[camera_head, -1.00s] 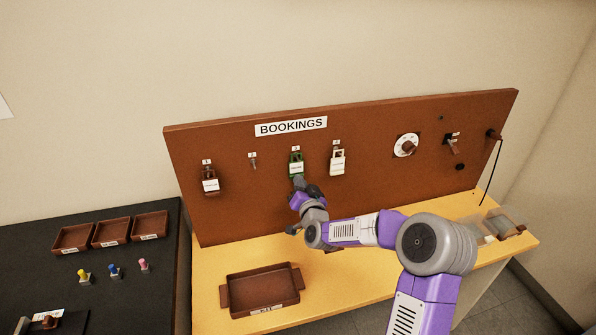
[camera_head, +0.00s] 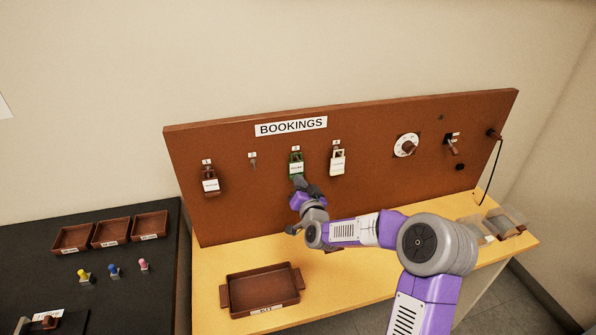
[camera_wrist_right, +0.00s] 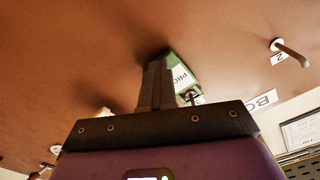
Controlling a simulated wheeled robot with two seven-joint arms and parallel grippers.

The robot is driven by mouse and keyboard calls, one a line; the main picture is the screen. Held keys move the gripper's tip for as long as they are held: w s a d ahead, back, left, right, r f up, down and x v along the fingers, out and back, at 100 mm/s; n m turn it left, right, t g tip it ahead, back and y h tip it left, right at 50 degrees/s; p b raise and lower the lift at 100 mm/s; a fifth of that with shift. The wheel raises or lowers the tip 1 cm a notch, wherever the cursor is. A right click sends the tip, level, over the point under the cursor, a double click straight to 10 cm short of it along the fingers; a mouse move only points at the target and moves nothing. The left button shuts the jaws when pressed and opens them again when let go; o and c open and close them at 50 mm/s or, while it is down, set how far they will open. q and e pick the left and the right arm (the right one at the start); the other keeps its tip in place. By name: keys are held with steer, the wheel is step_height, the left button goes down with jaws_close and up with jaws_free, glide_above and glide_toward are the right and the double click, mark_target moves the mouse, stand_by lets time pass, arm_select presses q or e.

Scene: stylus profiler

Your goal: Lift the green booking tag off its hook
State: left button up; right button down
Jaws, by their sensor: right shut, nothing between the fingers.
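The green booking tag (camera_head: 296,167) hangs on its hook on the brown board, under the BOOKINGS sign. It has a white label and also shows in the right wrist view (camera_wrist_right: 178,72), partly hidden behind the fingers. My right gripper (camera_head: 299,181) is just below the tag, close to the board. In the right wrist view its fingers (camera_wrist_right: 157,85) are together with nothing between them, beside the tag's label. I cannot tell whether they touch the tag. My left gripper is not in view.
A brown tag (camera_head: 210,183) and a white tag (camera_head: 337,162) hang on either side; the hook (camera_head: 253,162) between brown and green is empty. A dial (camera_head: 406,146) is farther right. A brown tray (camera_head: 262,291) stands on the yellow bench below. Three small trays are on the black table.

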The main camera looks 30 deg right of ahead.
steer(key=shift+s+r, duration=0.1)
steer(key=shift+s+a+r, duration=0.1)
steer(key=shift+s+r, duration=0.2)
steer(key=shift+s, duration=0.1)
steer(key=shift+s+r, duration=0.1)
steer(key=shift+s, duration=0.1)
steer(key=b+v, duration=0.3)
steer(key=v, duration=0.5)
stand_by(0.9)
steer(key=c, duration=1.4)
jaws_free()
